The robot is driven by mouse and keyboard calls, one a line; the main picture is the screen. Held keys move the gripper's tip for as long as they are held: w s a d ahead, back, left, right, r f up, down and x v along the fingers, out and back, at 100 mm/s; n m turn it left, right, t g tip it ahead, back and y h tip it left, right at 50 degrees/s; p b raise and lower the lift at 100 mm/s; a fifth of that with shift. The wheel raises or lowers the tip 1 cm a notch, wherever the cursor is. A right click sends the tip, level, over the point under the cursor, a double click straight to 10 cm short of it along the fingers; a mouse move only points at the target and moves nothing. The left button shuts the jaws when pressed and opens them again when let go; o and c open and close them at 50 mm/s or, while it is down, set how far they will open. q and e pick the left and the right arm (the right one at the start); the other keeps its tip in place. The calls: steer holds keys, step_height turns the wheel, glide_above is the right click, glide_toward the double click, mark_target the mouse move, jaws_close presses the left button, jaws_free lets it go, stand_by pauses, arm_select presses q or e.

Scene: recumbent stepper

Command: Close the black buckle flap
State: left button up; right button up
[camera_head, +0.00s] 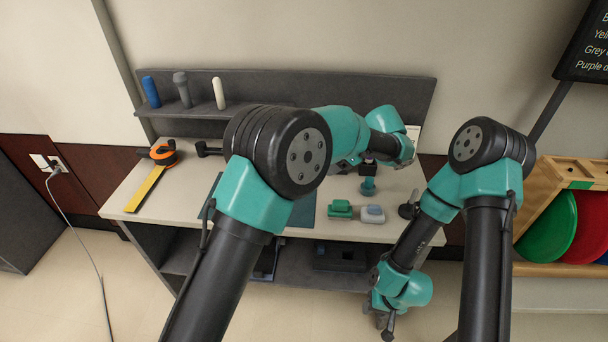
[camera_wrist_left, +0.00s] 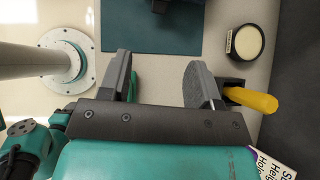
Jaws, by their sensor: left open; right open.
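In the left wrist view, a black part (camera_wrist_left: 160,5) shows at the top edge over a teal mat (camera_wrist_left: 150,32); it is cut off, and I cannot tell whether it is the buckle flap. My left gripper (camera_wrist_left: 160,68) is open and empty, its fingers apart below that part. In the head view, my left arm hides much of the table's middle, and the left fingers are not clear. My right gripper (camera_head: 387,326) hangs low at the table's front right, away from the tabletop objects, and is open.
The orange and black tool with a yellow strip (camera_head: 146,188) lies at the table's left. A green block (camera_head: 340,208) and a grey block (camera_head: 372,214) sit near the front edge.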

arm_select(q)
steer(key=shift+d+f, duration=0.15)
steer(key=shift+d, duration=0.1)
steer(key=x, duration=1.7)
steer(key=shift+a, duration=0.35)
steer(key=c, duration=0.8)
steer(key=shift+a+r+g+h, duration=0.15)
steer(key=shift+r+h, duration=0.1)
steer(key=shift+h, duration=0.35)
steer(key=shift+a+r+g+h, duration=0.15)
steer(key=shift+a+r+h, duration=0.1)
steer(key=shift+h, duration=0.35)
